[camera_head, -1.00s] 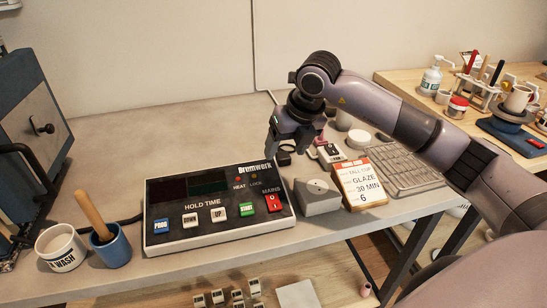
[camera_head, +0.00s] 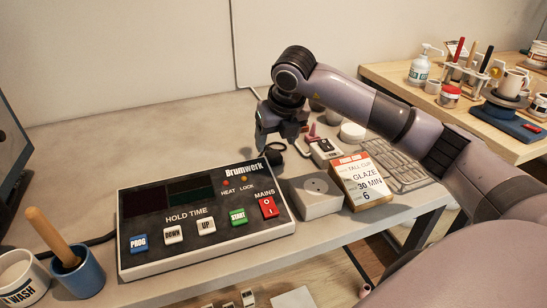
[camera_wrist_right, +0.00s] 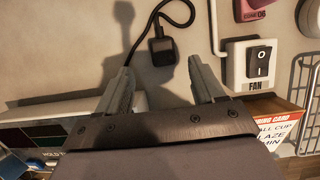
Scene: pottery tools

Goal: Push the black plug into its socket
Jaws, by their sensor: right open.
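The black plug (camera_head: 275,156) lies on the grey workbench behind the controller's right end, partly hidden by my gripper in the head view. In the right wrist view the plug (camera_wrist_right: 163,51) shows with its black cord curving up from it. My right gripper (camera_head: 280,140) is open above the bench beside the plug. In the wrist view its fingertips (camera_wrist_right: 160,72) are spread, with the plug seen between and just beyond them, not gripped. The pale grey socket box (camera_head: 316,195) with a round socket on top stands right of the controller. My left gripper is not in view.
The Brumwerk controller (camera_head: 200,215) fills the bench's front middle. A firing card (camera_head: 361,183) leans beside the socket box. A FAN switch (camera_wrist_right: 262,60) and a wire rack (camera_head: 400,165) stand close right. A wash cup (camera_head: 22,278) and blue pot (camera_head: 80,275) are front left.

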